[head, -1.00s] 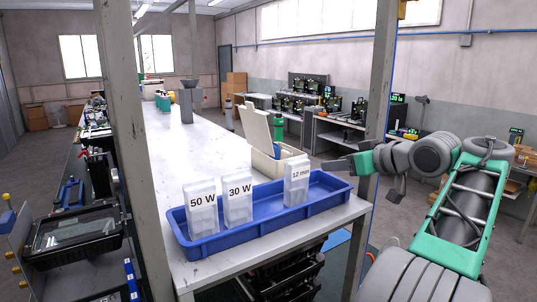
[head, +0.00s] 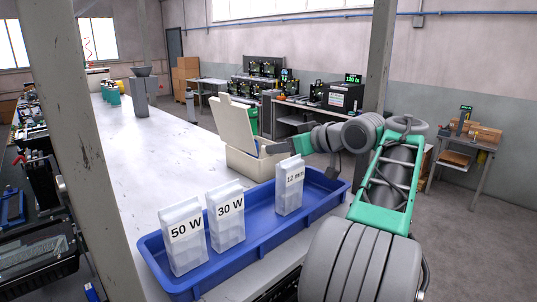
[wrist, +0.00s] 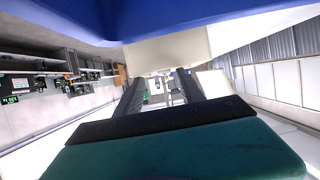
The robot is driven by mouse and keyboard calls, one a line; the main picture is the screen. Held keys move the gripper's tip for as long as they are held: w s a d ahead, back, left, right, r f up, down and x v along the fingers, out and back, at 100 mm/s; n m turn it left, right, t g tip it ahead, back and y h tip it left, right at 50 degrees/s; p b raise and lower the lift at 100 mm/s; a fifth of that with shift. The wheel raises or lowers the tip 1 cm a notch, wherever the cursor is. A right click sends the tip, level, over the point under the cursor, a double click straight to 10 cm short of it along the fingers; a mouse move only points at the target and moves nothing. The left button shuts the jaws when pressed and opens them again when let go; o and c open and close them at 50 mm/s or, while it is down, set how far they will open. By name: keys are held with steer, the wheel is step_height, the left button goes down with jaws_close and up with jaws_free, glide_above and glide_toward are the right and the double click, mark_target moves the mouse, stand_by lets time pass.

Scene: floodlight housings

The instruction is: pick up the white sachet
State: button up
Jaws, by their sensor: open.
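Three white upright packs stand in a blue tray (head: 262,235): one marked 50 W (head: 184,240), one marked 30 W (head: 226,215) and one marked 12 mm (head: 290,185). No separate item is clearly a white sachet; I cannot tell whether one of these packs is it. My gripper (head: 275,148) is beyond the 12 mm pack, close to the cream box (head: 245,160) with its raised lid; I cannot tell if they touch. In the wrist view my gripper (wrist: 160,88) is open with nothing seen between its fingers. The box's inside is mostly hidden.
The tray sits on the near end of a long white bench (head: 140,140), largely clear behind it. A grey post (head: 65,130) stands at the left and another (head: 382,60) behind my arm. A grey stand (head: 142,95) is far back on the bench.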

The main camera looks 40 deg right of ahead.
steer(key=x, duration=0.2)
steer(key=a+p+x, duration=0.1)
steer(key=x, duration=0.1)
steer(key=shift+w+f, duration=0.15)
steer(key=shift+w, duration=0.2)
steer(key=shift+w+f, duration=0.1)
steer(key=shift+d, duration=0.1)
jaws_close()
